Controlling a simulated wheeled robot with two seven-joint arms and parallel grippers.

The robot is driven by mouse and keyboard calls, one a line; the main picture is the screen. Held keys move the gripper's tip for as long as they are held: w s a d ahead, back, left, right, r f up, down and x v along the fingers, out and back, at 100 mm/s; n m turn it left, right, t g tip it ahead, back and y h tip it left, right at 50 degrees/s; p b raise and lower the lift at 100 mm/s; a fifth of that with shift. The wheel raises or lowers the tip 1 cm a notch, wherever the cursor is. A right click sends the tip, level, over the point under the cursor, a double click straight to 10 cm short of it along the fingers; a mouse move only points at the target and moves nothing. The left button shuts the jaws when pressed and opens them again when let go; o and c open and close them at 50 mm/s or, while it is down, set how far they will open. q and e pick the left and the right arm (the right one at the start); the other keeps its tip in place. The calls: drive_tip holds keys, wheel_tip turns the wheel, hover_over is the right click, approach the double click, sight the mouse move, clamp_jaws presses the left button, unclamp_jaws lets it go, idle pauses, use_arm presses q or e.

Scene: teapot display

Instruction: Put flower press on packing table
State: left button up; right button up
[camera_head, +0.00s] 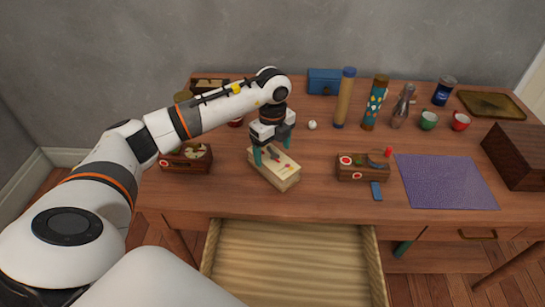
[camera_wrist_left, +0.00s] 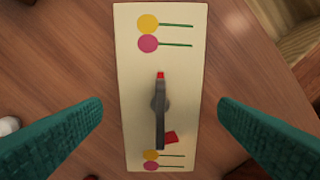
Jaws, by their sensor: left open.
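A cream block with painted yellow and pink flowers and a dark grey handle on top, which looks like the flower press (camera_head: 283,181), lies on the wooden table (camera_head: 325,203) near its front edge. It fills the middle of the left wrist view (camera_wrist_left: 160,50). My left gripper (camera_head: 272,152) is open just above the press. In the wrist view its teal fingers (camera_wrist_left: 160,108) are on either side of the press, apart from it. My right gripper is not in view. The frames do not tell whether this table is the packing table.
An open, empty drawer (camera_head: 290,262) juts out below the front edge. A small wooden box (camera_head: 362,168) and a purple mat (camera_head: 445,182) lie to the right. A tan cylinder (camera_head: 343,100) and a patterned one (camera_head: 374,105) stand behind. A dark chest (camera_head: 520,155) is far right.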

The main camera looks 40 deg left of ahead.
use_arm(q)
wheel_tip(320, 180, up, 8)
drive_tip(key=shift+r, duration=0.15)
idle(0.6)
